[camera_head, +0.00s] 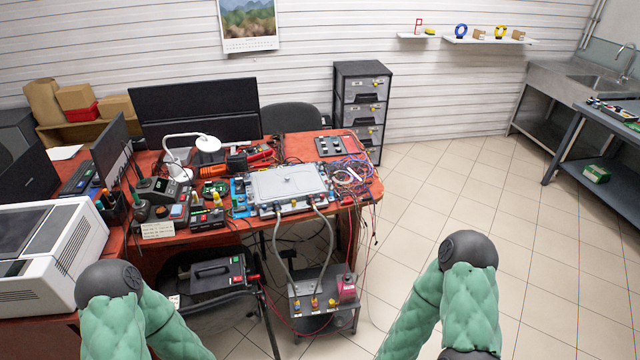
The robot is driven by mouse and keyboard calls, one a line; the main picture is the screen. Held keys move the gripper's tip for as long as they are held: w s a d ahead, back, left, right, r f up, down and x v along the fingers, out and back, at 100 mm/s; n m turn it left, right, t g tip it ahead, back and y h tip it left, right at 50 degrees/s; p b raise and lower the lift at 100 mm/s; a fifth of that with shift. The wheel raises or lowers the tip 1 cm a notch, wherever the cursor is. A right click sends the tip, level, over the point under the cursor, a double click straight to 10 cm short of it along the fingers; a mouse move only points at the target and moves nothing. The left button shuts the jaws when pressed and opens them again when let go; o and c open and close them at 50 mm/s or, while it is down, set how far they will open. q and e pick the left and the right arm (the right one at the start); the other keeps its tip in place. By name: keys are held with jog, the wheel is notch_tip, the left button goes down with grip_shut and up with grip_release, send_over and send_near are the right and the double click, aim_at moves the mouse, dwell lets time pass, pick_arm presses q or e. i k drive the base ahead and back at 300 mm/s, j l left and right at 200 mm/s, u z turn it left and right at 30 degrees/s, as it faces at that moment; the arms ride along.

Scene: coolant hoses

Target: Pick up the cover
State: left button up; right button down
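A flat light-grey rectangular cover (290,184) with a small knob on top lies on a unit near the front edge of the red workbench. Two grey hoses (328,245) run from the front of that unit down to a small cart. My left and right arms show as green padded links at the lower left and lower right. Neither gripper is in view, and both arms are well apart from the cover.
The red bench (308,138) is crowded with a white lamp (207,144), instruments and loose wires right of the cover. The low cart (322,318) with a red-pink container stands in front. A white machine (45,250) is at left. Tiled floor at right is free.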

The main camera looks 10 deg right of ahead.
aim_at(293, 182)
jog(key=i+l+z, duration=0.2)
jog(key=l+z, duration=0.25)
jog(key=i+l+z, duration=0.3)
jog(key=l+z, duration=0.15)
jog(key=i+l+z, duration=0.3)
jog(key=z, duration=0.15)
jog(key=i+l+z, duration=0.15)
jog(key=i+z, duration=0.3)
jog(key=i+u, duration=0.25)
jog(key=i, duration=0.25)
jog(key=i+l+u, duration=0.25)
jog(key=i, duration=0.2)
